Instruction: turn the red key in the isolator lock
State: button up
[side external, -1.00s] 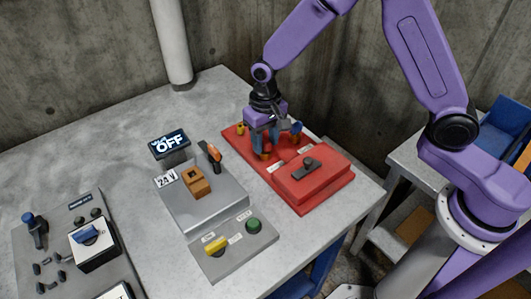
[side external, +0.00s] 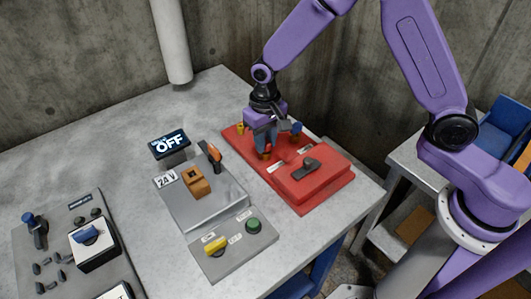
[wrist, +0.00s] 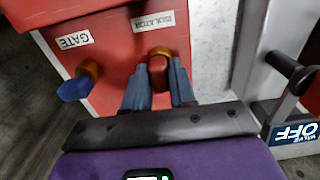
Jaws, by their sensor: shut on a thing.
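The red key (wrist: 158,75) stands in the brass isolator lock (wrist: 160,52), beside the ISOLATOR label, in the wrist view. My gripper (wrist: 159,88) has its two blue-grey fingers shut on the key, one on each side. In the side view, my gripper (side external: 266,146) points down over the red panel (side external: 318,185), with the brass lock (side external: 265,155) just below its fingertips. The fingers hide the red key in that view. The key's exact angle is hard to judge.
A blue key (wrist: 75,88) in a brass lock by the GATE label is close beside my gripper. A lever (side external: 307,167) sits on the red panel's raised box. A grey unit with an orange-handled lever (side external: 214,153) and an OFF display (side external: 169,142) stands left.

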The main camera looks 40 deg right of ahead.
jog(key=m, duration=0.4)
jog(key=shift+m, duration=0.3)
jog(key=m, duration=0.4)
jog(key=shift+m, duration=0.3)
jog(key=shift+f, duration=0.1)
jog(key=m, duration=0.3)
jog(key=shift+m, duration=0.8)
